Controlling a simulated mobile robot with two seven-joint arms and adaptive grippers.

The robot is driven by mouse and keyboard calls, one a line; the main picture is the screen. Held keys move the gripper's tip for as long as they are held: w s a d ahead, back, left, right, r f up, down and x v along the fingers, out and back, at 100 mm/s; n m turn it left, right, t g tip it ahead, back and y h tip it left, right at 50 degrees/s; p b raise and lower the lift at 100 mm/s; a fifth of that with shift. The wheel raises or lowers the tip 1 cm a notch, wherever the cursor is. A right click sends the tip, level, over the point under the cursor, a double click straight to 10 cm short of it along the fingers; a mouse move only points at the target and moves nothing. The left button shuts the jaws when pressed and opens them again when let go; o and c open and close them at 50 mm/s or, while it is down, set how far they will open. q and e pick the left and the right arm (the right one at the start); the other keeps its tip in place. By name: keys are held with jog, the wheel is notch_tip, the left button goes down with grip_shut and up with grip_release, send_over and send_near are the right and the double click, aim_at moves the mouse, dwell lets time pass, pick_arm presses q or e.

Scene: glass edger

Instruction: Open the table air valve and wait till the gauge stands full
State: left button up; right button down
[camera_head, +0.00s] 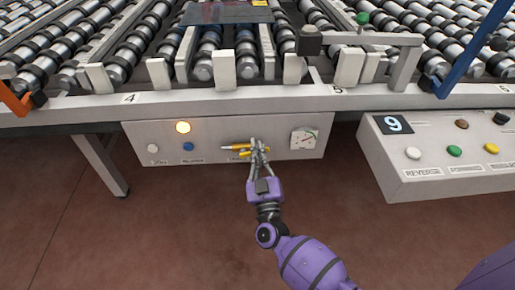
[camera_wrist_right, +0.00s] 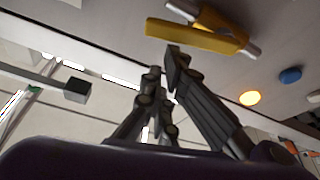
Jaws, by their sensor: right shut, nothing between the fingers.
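The table air valve is a silver pipe stub with a yellow body and yellow lever (camera_head: 238,148) on the front of the grey panel (camera_head: 222,164). In the right wrist view, the yellow lever (camera_wrist_right: 200,37) lies at a shallow angle to its pipe. My right gripper (camera_head: 259,146) is shut and empty at the right end of the valve, partly covering it. Its fingertips (camera_wrist_right: 163,68) show just beside the lever; I cannot tell whether they touch. The gauge (camera_head: 304,138) is a white dial right of the valve; its needle is too small to read surely. My left gripper is out of view.
An amber lamp (camera_head: 183,127) glows on the panel above a blue button (camera_head: 188,147) and a white button (camera_head: 153,148). A control box (camera_head: 440,150) marked 9 stands right. The roller table (camera_head: 210,60) overhangs behind. The floor (camera_head: 110,240) in front is clear.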

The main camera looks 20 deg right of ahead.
jog(key=m, duration=0.1)
jog(key=d+f+m+h, duration=0.1)
jog(key=m, duration=0.1)
jog(key=m+h+b, duration=0.1)
jog(key=shift+s+d+f+m+g, duration=0.15)
jog(key=shift+s+f+m+g, duration=0.1)
jog(key=shift+f+m+g, duration=0.05)
dwell(0.4)
